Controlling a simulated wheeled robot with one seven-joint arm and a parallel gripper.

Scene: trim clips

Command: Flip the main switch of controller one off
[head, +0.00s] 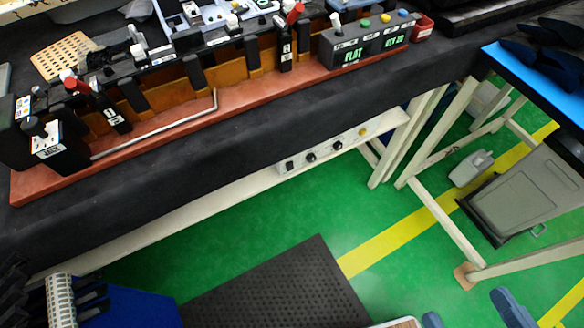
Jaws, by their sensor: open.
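I cannot tell which unit is controller one. A dark control box (352,50) sits at the back right of the bench, with green displays reading "FLAT" and "QTY 20". A pale lever (336,21) stands up at its left end, with green and yellow buttons beside it. A pale panel (325,149) with dark knobs or switches and a yellow button is mounted under the bench's front edge. Its markings are too small to read, and I cannot tell its switch positions. My gripper is not in view.
A red-brown base (150,142) carries clip fixtures and a bent metal rod (165,122) on the black bench. Below are green floor, a black mat (275,292) and a blue bin (120,308). Blue-grey objects (513,308) stand at the bottom right. A pale-legged table (440,215) stands right.

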